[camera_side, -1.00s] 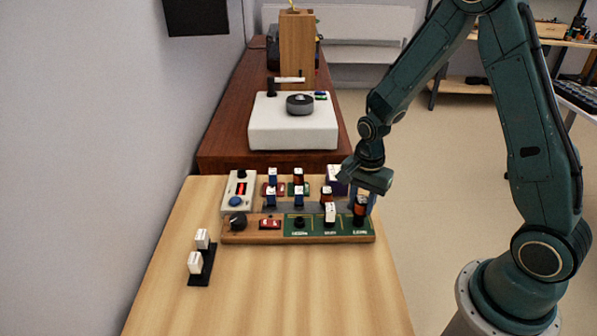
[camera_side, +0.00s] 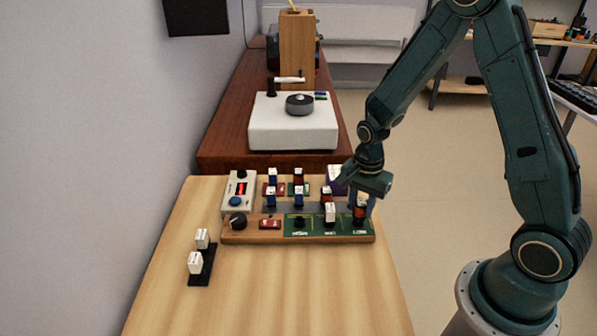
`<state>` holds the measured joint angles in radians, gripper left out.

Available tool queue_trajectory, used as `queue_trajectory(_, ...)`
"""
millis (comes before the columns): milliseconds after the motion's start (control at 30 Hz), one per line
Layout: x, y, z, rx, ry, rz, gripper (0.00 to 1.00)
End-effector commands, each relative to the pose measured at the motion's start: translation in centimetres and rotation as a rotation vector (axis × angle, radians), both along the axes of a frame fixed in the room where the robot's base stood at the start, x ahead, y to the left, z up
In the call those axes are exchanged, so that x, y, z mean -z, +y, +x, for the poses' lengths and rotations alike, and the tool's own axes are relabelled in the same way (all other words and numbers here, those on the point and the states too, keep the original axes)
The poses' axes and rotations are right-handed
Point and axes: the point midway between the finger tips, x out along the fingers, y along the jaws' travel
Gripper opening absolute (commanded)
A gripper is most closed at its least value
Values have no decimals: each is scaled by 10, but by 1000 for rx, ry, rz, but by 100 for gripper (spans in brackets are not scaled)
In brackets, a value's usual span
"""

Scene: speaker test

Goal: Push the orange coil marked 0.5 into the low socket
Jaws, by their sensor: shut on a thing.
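An orange coil (camera_side: 360,212) is at the right-hand position of the green part of the wooden board (camera_side: 254,236). My gripper (camera_side: 361,202) is shut on its upper part from above. Whether the coil is fully seated or slightly above the board is too small to tell. Its marking is hidden or unreadable. On the green part, a white block (camera_side: 330,212) stands at the middle position. A black socket-like piece (camera_side: 299,222) is at the left position.
Behind the board stand more orange parts (camera_side: 298,177) and blue parts (camera_side: 272,199). A grey meter-like box (camera_side: 239,189) is at the left. Two white blocks (camera_side: 195,262) stand on a black strip at the front left. The table (camera_side: 290,290) is clear in front.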

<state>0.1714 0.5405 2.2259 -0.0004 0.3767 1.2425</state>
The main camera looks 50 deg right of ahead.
Motion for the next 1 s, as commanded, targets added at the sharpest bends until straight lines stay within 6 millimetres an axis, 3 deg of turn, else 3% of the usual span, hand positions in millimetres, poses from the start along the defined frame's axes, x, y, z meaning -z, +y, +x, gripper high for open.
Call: queue_trajectory(1000,7,0,0,0,1,0,10)
